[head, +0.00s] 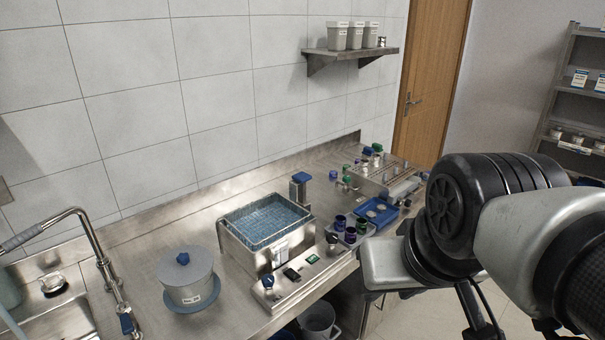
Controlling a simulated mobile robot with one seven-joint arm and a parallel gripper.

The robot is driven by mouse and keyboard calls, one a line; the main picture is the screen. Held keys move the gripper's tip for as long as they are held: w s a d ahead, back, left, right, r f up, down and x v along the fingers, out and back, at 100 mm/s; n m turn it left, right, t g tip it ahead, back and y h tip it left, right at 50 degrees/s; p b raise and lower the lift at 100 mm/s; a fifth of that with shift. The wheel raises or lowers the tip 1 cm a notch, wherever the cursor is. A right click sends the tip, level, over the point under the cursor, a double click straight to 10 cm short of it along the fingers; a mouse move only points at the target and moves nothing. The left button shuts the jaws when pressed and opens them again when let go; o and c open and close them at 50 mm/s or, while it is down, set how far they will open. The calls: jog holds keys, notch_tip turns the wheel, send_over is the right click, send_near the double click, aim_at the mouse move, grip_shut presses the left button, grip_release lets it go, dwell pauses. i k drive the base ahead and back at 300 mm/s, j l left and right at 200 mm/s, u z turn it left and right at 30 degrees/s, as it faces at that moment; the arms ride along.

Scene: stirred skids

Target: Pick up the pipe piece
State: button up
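I cannot tell with certainty which thing is the pipe piece. Small dark blue and purple cylindrical pieces (350,235) stand in a grey tray on the steel counter (150,262), right of the water bath. A short grey cylindrical piece (332,241) is beside them. More small pieces with green and blue tops (346,180) stand farther back. My arm comes in from the right. A pale grey block at its end (385,262), perhaps my gripper's body, appears in front of the counter's right edge. No fingers show, so its opening and anything held are hidden.
A blue-filled steel bath (228,241) stands mid-counter, with a lidded grey pot (188,284) on its left. A sink tap (98,250) rises at far left. A blue tray (376,213) lies near my arm. A wall shelf (350,55) holds pots. The counter's right end is crowded.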

aim_at(351, 236)
jog(key=i+l+u, duration=0.15)
jog(key=u, duration=0.2)
jog(key=i+l+u, duration=0.1)
jog(key=l+u, duration=0.25)
jog(key=i+l+u, duration=0.1)
jog(key=u, duration=0.25)
jog(key=i+l+u, duration=0.15)
jog(key=l, duration=0.45)
jog(key=l+u, duration=0.1)
jog(key=l, duration=0.5)
jog(key=i+l, duration=0.1)
jog(key=l, duration=0.75)
jog(key=i+u, duration=0.05)
